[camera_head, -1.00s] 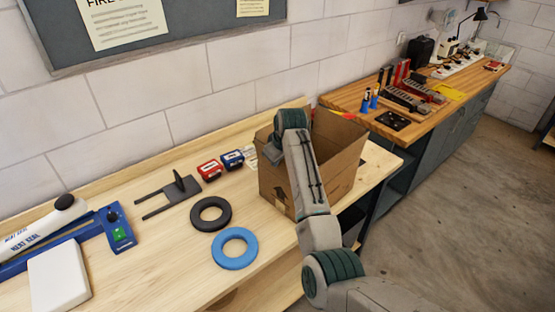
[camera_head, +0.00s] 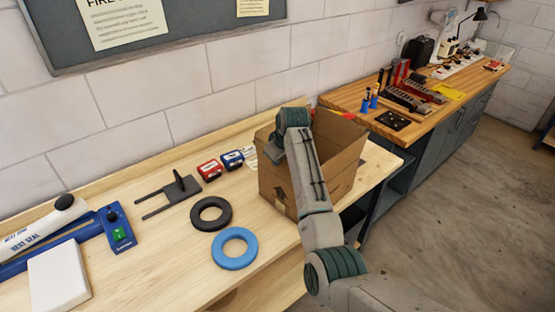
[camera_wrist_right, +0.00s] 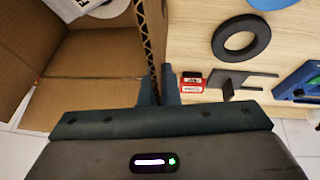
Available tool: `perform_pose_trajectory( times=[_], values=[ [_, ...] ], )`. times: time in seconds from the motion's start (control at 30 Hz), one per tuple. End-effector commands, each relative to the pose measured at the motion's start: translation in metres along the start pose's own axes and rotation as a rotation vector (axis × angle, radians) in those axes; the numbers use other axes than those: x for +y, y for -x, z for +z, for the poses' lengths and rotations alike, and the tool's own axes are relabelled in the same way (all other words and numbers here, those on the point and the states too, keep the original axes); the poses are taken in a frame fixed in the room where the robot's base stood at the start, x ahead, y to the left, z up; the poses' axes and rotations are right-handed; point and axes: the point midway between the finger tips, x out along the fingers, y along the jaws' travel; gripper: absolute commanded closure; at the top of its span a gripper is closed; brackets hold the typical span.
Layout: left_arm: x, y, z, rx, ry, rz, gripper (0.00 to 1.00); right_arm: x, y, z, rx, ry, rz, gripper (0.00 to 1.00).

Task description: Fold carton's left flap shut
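The open cardboard carton (camera_head: 343,150) stands at the right end of the wooden bench. In the right wrist view the carton (camera_wrist_right: 95,55) shows from above, with a corrugated edge on its left-flap side (camera_wrist_right: 152,45) running down toward my fingers. My right gripper (camera_wrist_right: 160,80) has its two fingers close together, one on each side of that edge in the picture. I cannot tell if they pinch it. In the head view my right arm covers the carton's near left side and hides the fingertips. My left gripper is not in view.
Left of the carton lie a black ring (camera_head: 210,213), a blue ring (camera_head: 234,248), a dark forked bracket (camera_head: 172,193), and a red box (camera_head: 209,170) and a blue box (camera_head: 232,159). A heat sealer (camera_head: 75,240) is at far left. A second bench (camera_head: 400,135) stands behind.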

Motion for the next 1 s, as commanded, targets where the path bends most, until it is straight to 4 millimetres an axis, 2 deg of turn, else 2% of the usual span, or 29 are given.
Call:
perform_pose_trajectory(
  times=[0.43,0.7,1.0],
  values=[
    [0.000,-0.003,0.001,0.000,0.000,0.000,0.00,0.028,-0.003,0.002,-0.002,-0.110,-0.256,1.00],
    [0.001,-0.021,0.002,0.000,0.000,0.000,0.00,0.041,-0.011,0.005,-0.001,-0.180,-0.426,1.00],
    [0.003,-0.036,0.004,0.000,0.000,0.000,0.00,0.048,-0.014,0.006,0.000,-0.220,-0.529,1.00]
  ],
)
